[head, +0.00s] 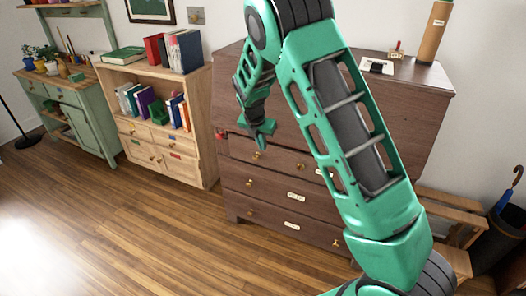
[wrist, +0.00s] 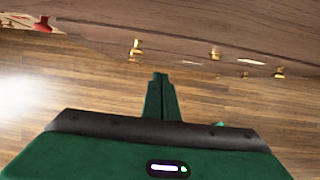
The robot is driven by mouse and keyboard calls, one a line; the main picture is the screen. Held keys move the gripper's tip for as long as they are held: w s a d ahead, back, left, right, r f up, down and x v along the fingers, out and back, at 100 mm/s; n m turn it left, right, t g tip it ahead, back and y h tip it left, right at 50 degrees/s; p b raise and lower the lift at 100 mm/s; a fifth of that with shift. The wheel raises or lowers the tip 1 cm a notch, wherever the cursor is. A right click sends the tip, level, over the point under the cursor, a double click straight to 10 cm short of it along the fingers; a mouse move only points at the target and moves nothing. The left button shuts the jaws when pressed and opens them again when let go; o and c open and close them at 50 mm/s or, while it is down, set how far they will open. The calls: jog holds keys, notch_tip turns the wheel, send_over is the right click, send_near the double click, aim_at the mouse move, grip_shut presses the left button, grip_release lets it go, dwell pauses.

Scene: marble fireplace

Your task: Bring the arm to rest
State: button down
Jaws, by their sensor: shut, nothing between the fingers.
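My green arm rises from the lower right of the head view and folds over, with my gripper (head: 264,132) hanging down in front of the brown chest of drawers (head: 240,208). In the wrist view my gripper (wrist: 161,82) has its two fingers together and holds nothing. The drawer front with brass knobs (wrist: 136,48) lies beyond the fingertips, with wooden floor (wrist: 60,92) below. My gripper appears apart from the chest, though the exact gap is hard to judge.
A light wood bookcase (head: 195,160) with books stands left of the chest. A green cabinet (head: 95,133) is farther left. A wooden stool (head: 455,215) and an umbrella stand (head: 500,235) are at the right. The wooden floor (head: 130,230) in front is clear.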

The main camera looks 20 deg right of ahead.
jog(key=s+d+r+m+g, duration=0.1)
jog(key=s+d+r+m, duration=0.45)
jog(key=s, duration=0.25)
jog(key=s+d+r+m+y, duration=0.1)
jog(key=s+d+r+m, duration=0.3)
jog(key=s+m, duration=0.25)
jog(key=s+d+r+m+g, duration=0.1)
jog(key=s+d+r+m, duration=0.35)
jog(key=s, duration=0.45)
jog(key=s+r+m+g+y, duration=0.1)
jog(key=s+r+m+y, duration=0.1)
jog(key=s+m, duration=1.5)
jog(key=s, duration=0.8)
jog(key=shift+s+a+r, duration=0.2)
jog(key=shift+s+r, duration=0.05)
jog(key=shift+s, duration=0.05)
